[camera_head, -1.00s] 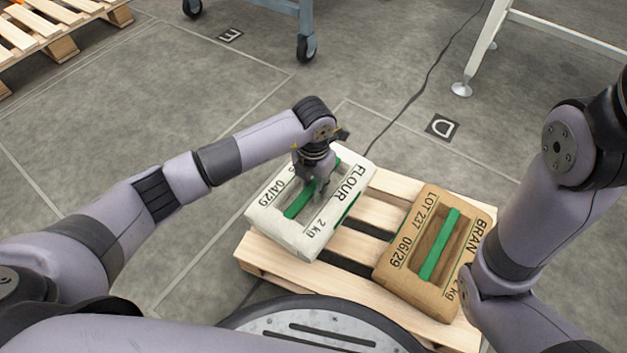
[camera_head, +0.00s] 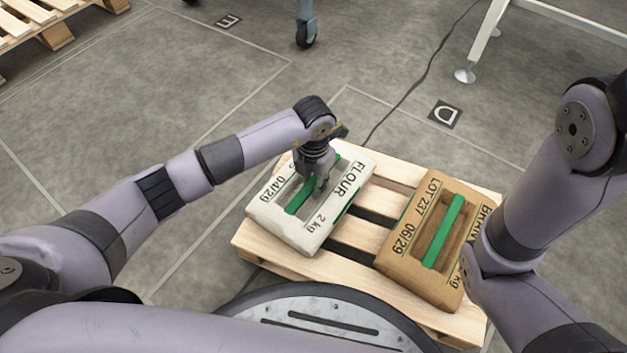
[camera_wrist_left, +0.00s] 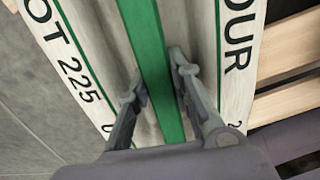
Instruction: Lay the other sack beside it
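The white flour sack (camera_head: 282,225), with a green carrying strap (camera_head: 299,199), is over the left part of the pallet. My left gripper (camera_head: 320,187) reaches down into its recess. My right gripper is not in view; my right arm shows beside the bran sack.
The wooden pallet (camera_head: 352,238) shows bare slats between the two sacks. A floor tag D (camera_head: 445,114) and a dark cable (camera_head: 425,85) lie behind it. Table legs (camera_head: 480,45) stand at the back. Another pallet (camera_head: 57,36) is at the top left.

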